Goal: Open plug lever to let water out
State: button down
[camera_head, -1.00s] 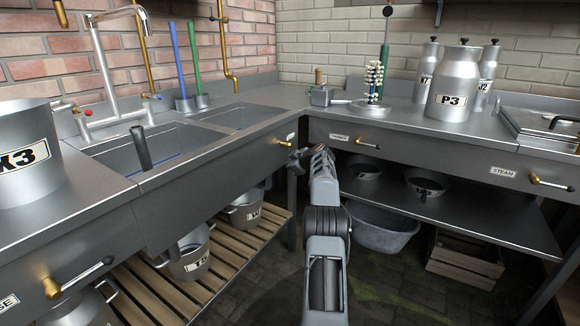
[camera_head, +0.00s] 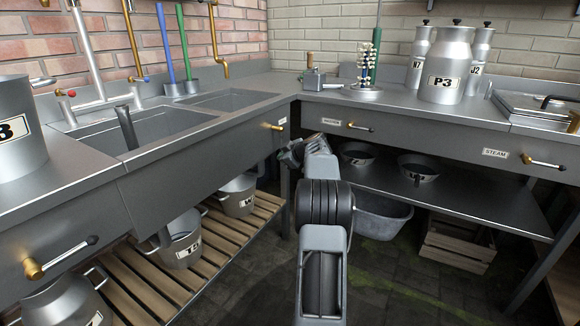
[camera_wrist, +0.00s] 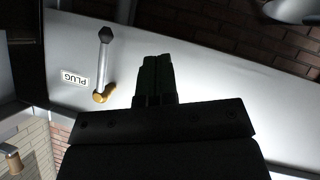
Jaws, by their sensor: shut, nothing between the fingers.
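The plug lever shows in the wrist view, with a brass pivot (camera_wrist: 103,96) and a grey handle pointing up in the picture. Its PLUG label (camera_wrist: 74,77) is beside it, upside down in that view. In the head view, the lever's brass end (camera_head: 273,126) is at the far right end of the sink front; its handle is hard to make out there. My gripper (camera_wrist: 158,60) is shut and empty, to the right of the lever in the wrist view, with a gap between them. In the head view my gripper (camera_head: 289,152) is just below and right of the lever.
The sink (camera_head: 150,128) and its counter are at left. Another lever (camera_head: 360,127) and the STEAM lever (camera_head: 544,162) are on the right counter front. A wooden slatted shelf (camera_head: 195,245) with pots is below the sink. The floor between the counters looks clear.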

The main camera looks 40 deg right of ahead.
jog(key=shift+s+a, duration=0.3)
jog(key=shift+s, duration=0.65)
jog(key=shift+s+a, duration=0.3)
jog(key=shift+s, duration=0.65)
jog(key=shift+s+a, duration=0.3)
jog(key=shift+s, duration=0.65)
jog(key=s+a+r+m+g+y+p, duration=0.1)
jog(key=s+a+r+g+p, duration=0.15)
jog(key=a+r+p, duration=0.95)
jog(key=s+a+r+m+g+y+p, duration=0.1)
jog(key=s+a+r+g+p, duration=0.15)
jog(key=a+r+p, duration=1)
jog(key=s+a+r+m+g+h+p, duration=0.1)
jog(key=s+a+r+m+p, duration=0.1)
jog(key=s+a+r+p, duration=0.3)
jog(key=s+a+r+m+g+h+p, duration=0.1)
jog(key=s+a+r+p, duration=0.4)
jog(key=s+a+p, duration=0.5)
jog(key=s+g+p, duration=0.1)
jog(key=s+p, duration=0.1)
jog(key=shift+r+m+p, duration=0.3)
jog(key=shift+r+m, duration=0.1)
